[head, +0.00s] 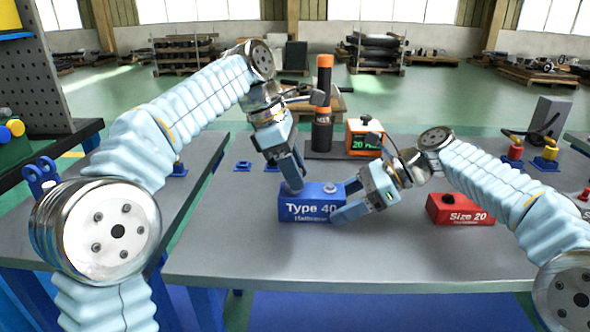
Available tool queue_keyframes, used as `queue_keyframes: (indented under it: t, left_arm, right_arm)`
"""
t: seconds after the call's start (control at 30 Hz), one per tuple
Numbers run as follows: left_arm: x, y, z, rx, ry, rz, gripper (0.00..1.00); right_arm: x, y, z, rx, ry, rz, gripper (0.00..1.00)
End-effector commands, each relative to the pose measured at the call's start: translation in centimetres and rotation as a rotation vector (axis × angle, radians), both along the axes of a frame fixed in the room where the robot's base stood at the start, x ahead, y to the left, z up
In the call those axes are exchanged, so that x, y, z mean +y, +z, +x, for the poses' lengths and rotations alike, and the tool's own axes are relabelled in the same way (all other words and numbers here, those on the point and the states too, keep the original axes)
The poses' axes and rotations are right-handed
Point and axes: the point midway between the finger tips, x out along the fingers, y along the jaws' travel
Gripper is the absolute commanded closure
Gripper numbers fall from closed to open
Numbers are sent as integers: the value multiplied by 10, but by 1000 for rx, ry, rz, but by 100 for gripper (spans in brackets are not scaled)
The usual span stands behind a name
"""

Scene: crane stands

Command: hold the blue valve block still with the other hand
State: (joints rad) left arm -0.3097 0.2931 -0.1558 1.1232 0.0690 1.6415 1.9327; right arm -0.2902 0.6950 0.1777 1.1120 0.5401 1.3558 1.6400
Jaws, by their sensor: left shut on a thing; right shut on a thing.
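The blue valve block (312,212), marked "Type 40", sits on the grey table (240,255). A small round grey fitting (330,187) shows on its top towards the right. My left gripper (293,186) points down at the top left of the block. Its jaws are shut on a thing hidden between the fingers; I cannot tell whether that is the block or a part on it. My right gripper (343,208) reaches in from the right, low at the block's right end, and is shut on the block. Its fingers hide that end.
A red "Size 20" block (460,212) sits to the right on the table. An orange box with a green display (363,138) and a dark orange-topped column (323,105) stand behind. Small blue parts (243,165) lie at the back left. The front of the table is clear.

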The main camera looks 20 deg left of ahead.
Motion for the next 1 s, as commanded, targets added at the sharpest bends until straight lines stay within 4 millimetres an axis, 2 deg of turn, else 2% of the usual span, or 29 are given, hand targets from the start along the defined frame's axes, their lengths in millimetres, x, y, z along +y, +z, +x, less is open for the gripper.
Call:
queue_keyframes:
  t: [0.07,0.3,0.53,0.57,0.73,0.93,0.97,1.0]
  left_arm:
    - [3,-3,1,9,-55,7,100]
    - [3,-3,0,9,-407,6,100]
    - [3,-3,-2,10,-440,6,100]
    - [3,-3,-2,10,-440,6,65]
    - [2,-2,-1,7,-439,5,39]
    - [2,-2,-1,5,-439,4,37]
    - [2,-2,-1,5,-439,4,38]
    - [2,-2,-1,5,-439,3,45]
  right_arm:
    - [-2,1,2,-1,-7,0,73]
    - [-3,1,3,-2,-10,0,73]
    - [-3,1,3,-3,-11,0,73]
    - [-3,0,3,-3,-11,0,73]
    - [-3,0,3,-3,-9,0,73]
    - [-2,0,2,-1,-5,-1,73]
    - [-1,0,1,-1,-5,-1,73]
    - [-1,0,1,-1,-4,-1,73]
